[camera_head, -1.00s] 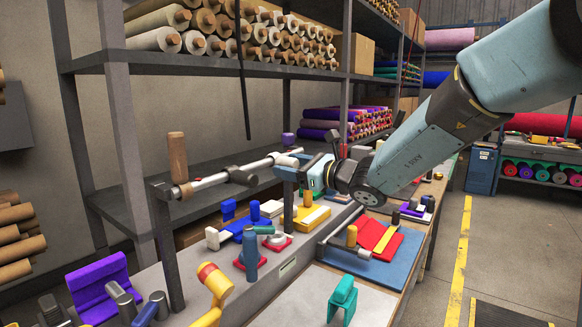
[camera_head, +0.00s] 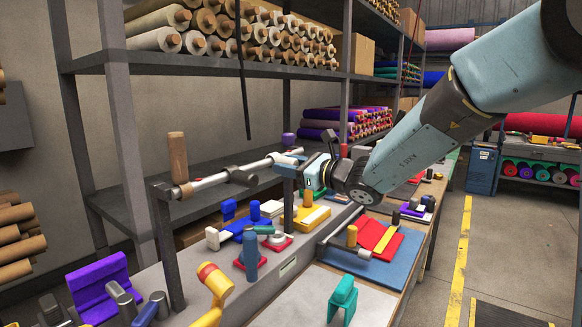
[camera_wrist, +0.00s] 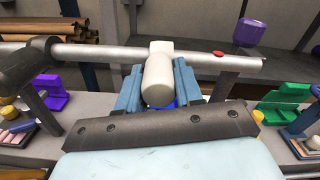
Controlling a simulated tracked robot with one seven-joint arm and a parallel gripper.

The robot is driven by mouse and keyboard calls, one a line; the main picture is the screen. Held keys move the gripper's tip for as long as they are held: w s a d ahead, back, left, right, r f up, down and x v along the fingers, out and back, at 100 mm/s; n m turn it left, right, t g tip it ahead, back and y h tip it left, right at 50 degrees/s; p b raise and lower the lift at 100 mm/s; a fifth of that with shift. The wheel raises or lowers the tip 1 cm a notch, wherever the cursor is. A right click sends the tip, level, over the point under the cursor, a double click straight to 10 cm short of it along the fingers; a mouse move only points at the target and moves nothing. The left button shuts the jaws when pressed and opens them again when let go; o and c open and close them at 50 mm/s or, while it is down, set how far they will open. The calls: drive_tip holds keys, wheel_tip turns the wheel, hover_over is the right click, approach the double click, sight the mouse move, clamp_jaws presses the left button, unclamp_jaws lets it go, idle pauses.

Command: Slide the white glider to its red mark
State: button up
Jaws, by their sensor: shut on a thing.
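The white glider (camera_wrist: 158,78) sits around a silver rail (camera_wrist: 105,54), its rounded knob facing the wrist camera. My gripper (camera_wrist: 157,88) has one blue jaw on each side of the knob and is shut on it. The red mark (camera_wrist: 218,53) is on the rail to the right of the glider in the wrist view, with bare rail between them. In the head view the rail (camera_head: 257,164) runs up to the right, and my gripper (camera_head: 291,171) is near its far end. The glider is mostly hidden there.
A dark clamp (camera_wrist: 32,60) sits on the rail to the left of the glider. A purple knob (camera_wrist: 248,33) stands behind the rail's right end. Blocks and a blue board (camera_head: 378,275) cover the bench below. A shelf (camera_head: 220,65) of rolls is above.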

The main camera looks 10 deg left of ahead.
clamp_jaws()
drive_tip(key=w+d, duration=0.2)
drive_tip(key=w, duration=0.4)
drive_tip(key=shift+w+d, duration=0.3)
drive_tip(key=shift+d, duration=0.1)
drive_tip(key=shift+f, duration=0.1)
drive_tip(key=o, duration=1)
unclamp_jaws()
drive_tip(key=shift+d, duration=0.1)
